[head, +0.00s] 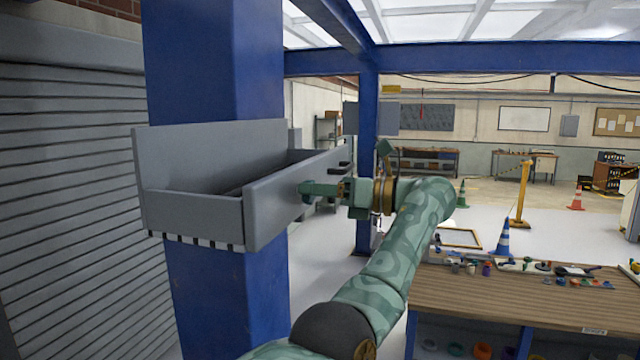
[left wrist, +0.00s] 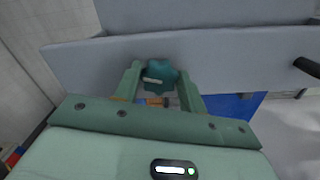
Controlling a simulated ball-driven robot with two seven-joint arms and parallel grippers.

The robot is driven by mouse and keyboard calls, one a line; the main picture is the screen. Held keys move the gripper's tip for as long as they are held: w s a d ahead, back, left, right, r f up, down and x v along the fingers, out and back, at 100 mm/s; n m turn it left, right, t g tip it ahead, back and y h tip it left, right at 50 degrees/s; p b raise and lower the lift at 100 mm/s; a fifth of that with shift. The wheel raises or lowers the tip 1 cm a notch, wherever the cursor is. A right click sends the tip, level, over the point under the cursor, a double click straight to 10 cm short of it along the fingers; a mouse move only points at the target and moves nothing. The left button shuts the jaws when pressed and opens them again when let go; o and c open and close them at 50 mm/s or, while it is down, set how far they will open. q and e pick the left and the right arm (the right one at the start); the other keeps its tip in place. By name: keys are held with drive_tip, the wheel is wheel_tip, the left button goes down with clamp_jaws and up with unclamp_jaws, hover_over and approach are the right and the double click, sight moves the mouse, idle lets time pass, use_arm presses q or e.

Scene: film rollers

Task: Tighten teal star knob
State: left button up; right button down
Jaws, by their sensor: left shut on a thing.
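The teal star knob (left wrist: 160,75) sits on the front face of a grey open-topped trough (head: 278,203) mounted on a blue column. In the left wrist view the knob is between the two fingers of my left gripper (left wrist: 162,88), which is shut on it. A pale bar or mark crosses the knob. In the head view my left gripper (head: 320,189) reaches the trough's right-hand face from the right, and the fingers largely cover the knob. My right gripper is not in view.
Black pegs (head: 344,167) stick out of the same face; one also shows at the right of the left wrist view (left wrist: 308,67). The blue column (head: 222,300) stands below the trough. A wooden workbench (head: 510,300) with small parts stands at lower right.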

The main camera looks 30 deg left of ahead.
use_arm(q)
drive_tip(key=shift+w+f+m+p, duration=0.1)
drive_tip(key=shift+m+p, duration=0.1)
drive_tip(key=shift+m, duration=3.2)
drive_tip(key=shift+w+f+m+p, duration=0.1)
drive_tip(key=shift+m+p, duration=0.05)
drive_tip(key=shift+m, duration=3.25)
drive_tip(key=shift+a, duration=0.1)
drive_tip(key=o, duration=1)
drive_tip(key=shift+a, duration=0.15)
